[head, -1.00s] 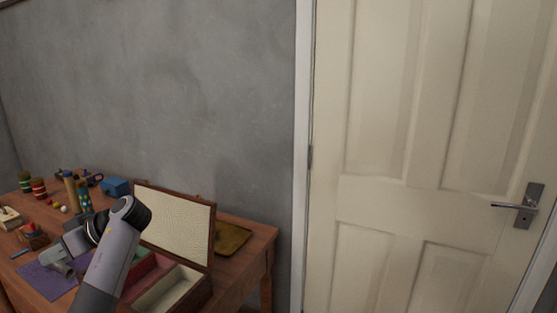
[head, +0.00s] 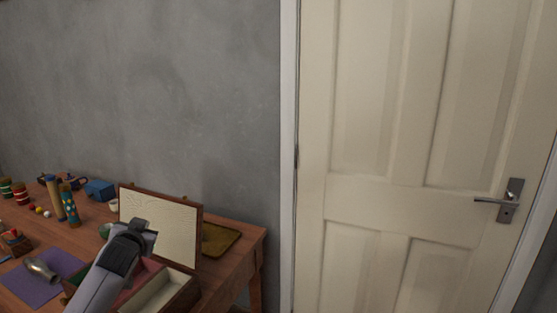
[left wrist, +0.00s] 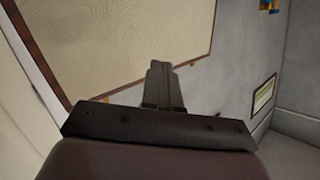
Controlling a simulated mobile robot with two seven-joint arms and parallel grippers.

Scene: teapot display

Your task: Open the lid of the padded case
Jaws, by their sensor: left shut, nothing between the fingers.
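The padded case (head: 185,296) sits on the wooden table with its lid (head: 172,222) standing up at the back. The lid has a brown frame and a cream lining, which also fills the upper left of the left wrist view (left wrist: 125,40). The case's inside shows a red part and a cream compartment. My left gripper (head: 148,228) is in front of the lid, above the case, and hides part of both. In the left wrist view its fingers (left wrist: 161,70) are shut and empty, pointing toward the lid's edge. I cannot tell if they touch it. My right gripper is not in view.
A purple mat (head: 40,290) with a metal vessel (head: 40,268) lies left of the case. Patterned cylinders (head: 69,205), a blue box (head: 99,189) and a small white cup (head: 113,205) stand behind. A golden tray (head: 218,240) lies right of the lid. A closed door (head: 390,150) is at right.

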